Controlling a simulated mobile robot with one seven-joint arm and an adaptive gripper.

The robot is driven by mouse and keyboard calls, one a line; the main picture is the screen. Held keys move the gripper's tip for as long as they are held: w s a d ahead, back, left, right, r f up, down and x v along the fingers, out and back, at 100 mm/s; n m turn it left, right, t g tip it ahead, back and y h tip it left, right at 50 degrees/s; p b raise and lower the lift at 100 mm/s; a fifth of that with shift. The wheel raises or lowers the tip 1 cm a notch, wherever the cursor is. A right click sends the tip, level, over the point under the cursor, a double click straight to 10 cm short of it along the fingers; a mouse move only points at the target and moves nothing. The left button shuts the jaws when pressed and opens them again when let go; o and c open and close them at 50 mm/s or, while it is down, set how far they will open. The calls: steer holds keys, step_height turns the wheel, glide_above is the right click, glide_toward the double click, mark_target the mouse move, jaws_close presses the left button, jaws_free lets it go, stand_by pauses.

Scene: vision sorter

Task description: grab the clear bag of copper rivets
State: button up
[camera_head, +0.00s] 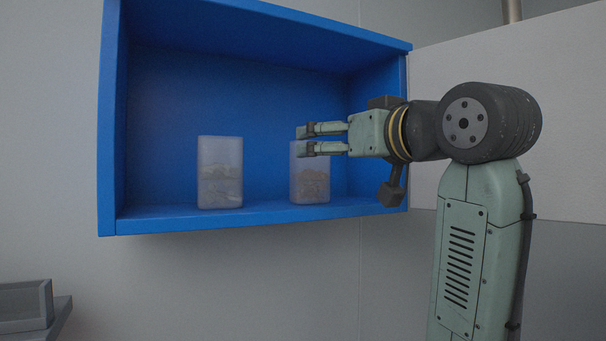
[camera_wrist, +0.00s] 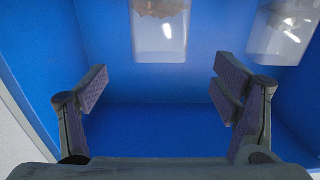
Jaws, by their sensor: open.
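The clear bag of copper rivets (camera_head: 311,184) stands upright on the floor of the blue cabinet, on the right, with brownish contents low inside. It also shows at the top of the wrist view (camera_wrist: 160,38), cut off by the frame edge. My gripper (camera_head: 302,141) reaches in from the right, its fingertips at the height of the bag's top and overlapping it in the head view. In the wrist view the jaws (camera_wrist: 162,88) are spread wide with nothing between them. I cannot tell whether a finger touches the bag.
A second clear bag with pale grey contents (camera_head: 220,172) stands to the left in the blue cabinet (camera_head: 160,222); it shows at top right in the wrist view (camera_wrist: 284,30). The cabinet's walls enclose both bags. A grey tray (camera_head: 25,304) sits at lower left.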

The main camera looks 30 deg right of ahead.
mark_target(310, 173)
steer(key=w+p, duration=0.1)
steer(key=w, duration=0.2)
steer(key=w+p, duration=0.1)
steer(key=w, duration=0.1)
steer(key=w+p, duration=0.1)
steer(key=w, duration=0.2)
steer(key=shift+w+d+r+p, duration=0.15)
steer(key=shift+w+d+p, duration=0.15)
steer(key=shift+c, duration=0.4)
steer(key=c, duration=1.9)
